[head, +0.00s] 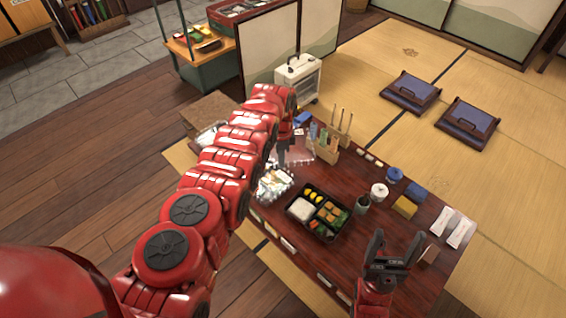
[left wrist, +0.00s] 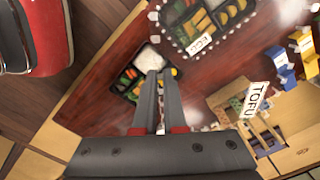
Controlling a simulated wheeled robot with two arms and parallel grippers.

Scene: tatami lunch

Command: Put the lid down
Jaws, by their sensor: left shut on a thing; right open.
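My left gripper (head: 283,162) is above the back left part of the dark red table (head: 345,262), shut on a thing. A clear, thin-edged lid (head: 299,150) shows beside its fingers; the hold itself is too small to make out. In the left wrist view my left gripper's fingers (left wrist: 160,78) are close together, in front of a food box (left wrist: 128,82). An open black lunch box (head: 318,234) with rice and several foods stands mid-table. My right gripper (head: 392,258) is open and empty over the table's front right.
A clear pack (head: 271,184) lies left of the lunch box. A wooden holder (head: 326,150) stands behind. To the right are a white-lidded jar (head: 379,191), a dark cup (head: 362,204), a yellow block (head: 405,206) and white packets (head: 460,232). Bare tabletop shows at the front.

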